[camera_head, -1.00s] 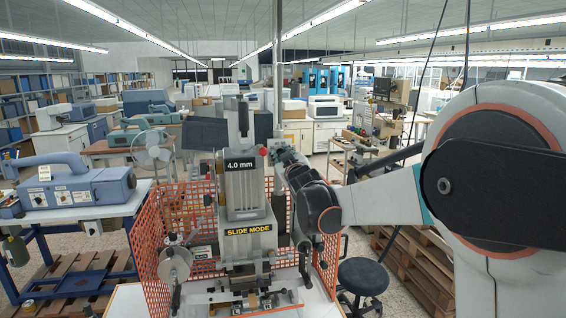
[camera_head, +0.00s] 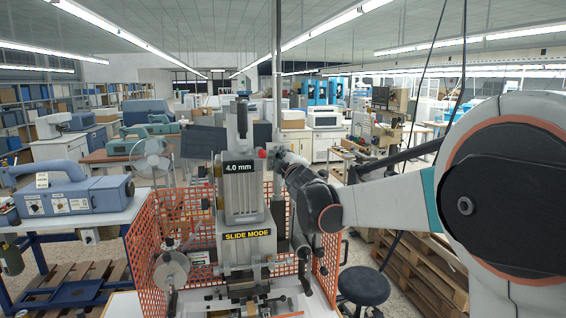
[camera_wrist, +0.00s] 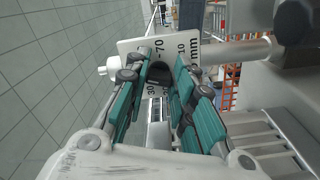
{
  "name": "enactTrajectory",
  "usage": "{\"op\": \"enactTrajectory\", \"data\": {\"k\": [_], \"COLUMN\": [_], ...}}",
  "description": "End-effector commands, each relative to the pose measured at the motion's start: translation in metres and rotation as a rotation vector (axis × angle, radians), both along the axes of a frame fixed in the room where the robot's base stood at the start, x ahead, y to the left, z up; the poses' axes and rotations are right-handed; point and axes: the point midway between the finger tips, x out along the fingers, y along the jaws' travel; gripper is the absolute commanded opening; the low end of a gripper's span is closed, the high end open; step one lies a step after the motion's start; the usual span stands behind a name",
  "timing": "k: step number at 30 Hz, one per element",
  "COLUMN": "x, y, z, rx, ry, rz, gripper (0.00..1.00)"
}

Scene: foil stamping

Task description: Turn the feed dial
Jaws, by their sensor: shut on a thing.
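The feed dial shows in the wrist view as a white scale plate (camera_wrist: 133,46) with black numbers and "mm", with a dark knob (camera_wrist: 158,77) in front of it. My gripper (camera_wrist: 162,62) has its teal-padded fingers on either side of the knob and is shut on it. The fingers cover part of the scale, so the pointer's setting cannot be read. In the head view my gripper (camera_head: 279,158) is at the upper right of the grey stamping machine (camera_head: 240,205), partly hidden by my arm. The dial cannot be made out there.
The machine carries "4.0 mm" and "SLIDE MODE" labels and a red button (camera_head: 262,153). An orange mesh guard (camera_head: 143,230) surrounds its sides. A black stool (camera_head: 364,286) and wooden pallets (camera_head: 425,270) stand at the right. A blue machine (camera_head: 75,190) sits on a bench at the left.

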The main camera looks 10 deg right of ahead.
Motion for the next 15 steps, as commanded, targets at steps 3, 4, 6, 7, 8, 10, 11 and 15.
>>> {"op": "enactTrajectory", "data": {"k": [3, 4, 6, 7, 8, 10, 11, 15], "x": [-0.0001, -0.0001, -0.0001, -0.0001, -0.0001, -0.0001, -0.0001, -0.0001], "y": [0.0003, 0.0003, 0.0003, 0.0003, 0.0003, 0.0004, 0.0004, 0.0004], "z": [-0.0003, -0.0002, -0.0002, -0.0001, -0.0001, -0.0001, -0.0001, -0.0001], "rx": [-0.022, -0.026, -0.032, -0.034, -0.035, -0.037, -0.037, -0.036], "ry": [0.0, 0.0, 0.0, 0.0, 0.0, 0.0, 0.0, 0.0], "rz": [0.0, 0.0, 0.0, 0.0, 0.0, 0.0, 0.0, 0.0], "gripper": [0.0, 0.0, 0.0, 0.0, 0.0, 0.0, 0.0, 0.0]}}
